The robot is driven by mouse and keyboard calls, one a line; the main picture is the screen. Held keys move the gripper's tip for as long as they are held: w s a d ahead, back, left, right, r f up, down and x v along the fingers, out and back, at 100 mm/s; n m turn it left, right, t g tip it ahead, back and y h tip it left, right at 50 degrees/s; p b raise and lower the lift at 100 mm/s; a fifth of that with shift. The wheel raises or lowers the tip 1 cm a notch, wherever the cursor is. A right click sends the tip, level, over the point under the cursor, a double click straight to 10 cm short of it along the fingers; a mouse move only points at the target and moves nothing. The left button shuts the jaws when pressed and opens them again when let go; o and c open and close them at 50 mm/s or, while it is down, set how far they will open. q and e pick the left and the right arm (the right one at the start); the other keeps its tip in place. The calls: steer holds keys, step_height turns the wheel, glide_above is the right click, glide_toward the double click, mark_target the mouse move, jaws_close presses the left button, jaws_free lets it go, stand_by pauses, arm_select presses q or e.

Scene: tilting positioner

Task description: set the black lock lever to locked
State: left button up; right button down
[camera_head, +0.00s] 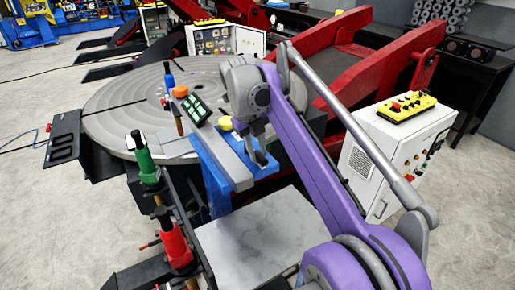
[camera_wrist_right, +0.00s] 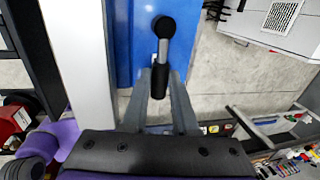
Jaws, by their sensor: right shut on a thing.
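The black lock lever (camera_wrist_right: 163,27) shows in the right wrist view, on the edge of a blue panel (camera_wrist_right: 138,45). It has a round black pivot end, a short silver shaft and a black grip pointing toward my gripper. My right gripper (camera_wrist_right: 161,80) has its two grey fingers closed around the black grip. In the head view my right gripper (camera_head: 260,156) is at the blue bracket (camera_head: 213,180) in front of the round table. The arm and fingers hide the lever there. My left gripper is not in view.
The large round grey positioner table (camera_head: 115,95) lies behind the bracket. An orange knob (camera_head: 180,91), a green-buttoned pendant (camera_head: 198,110) and a yellow object (camera_head: 225,123) are near my gripper. Green (camera_head: 142,152) and red (camera_head: 173,240) tools stand front left. A white control cabinet (camera_head: 385,160) is right.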

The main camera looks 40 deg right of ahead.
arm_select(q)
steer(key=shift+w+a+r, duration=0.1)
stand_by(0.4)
arm_select(e)
steer(key=c, duration=0.7)
jaws_free()
steer(key=shift+a, duration=0.1)
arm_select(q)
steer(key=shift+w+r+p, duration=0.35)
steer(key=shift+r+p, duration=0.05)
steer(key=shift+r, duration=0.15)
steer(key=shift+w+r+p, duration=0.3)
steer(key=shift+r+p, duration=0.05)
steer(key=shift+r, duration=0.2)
arm_select(e)
steer(key=r, duration=0.3)
steer(key=a+r, duration=0.1)
steer(key=r, duration=0.3)
steer(key=a+r, duration=0.1)
steer(key=r, duration=0.2)
steer(key=shift+w+r, duration=0.15)
steer(key=shift+r, duration=0.2)
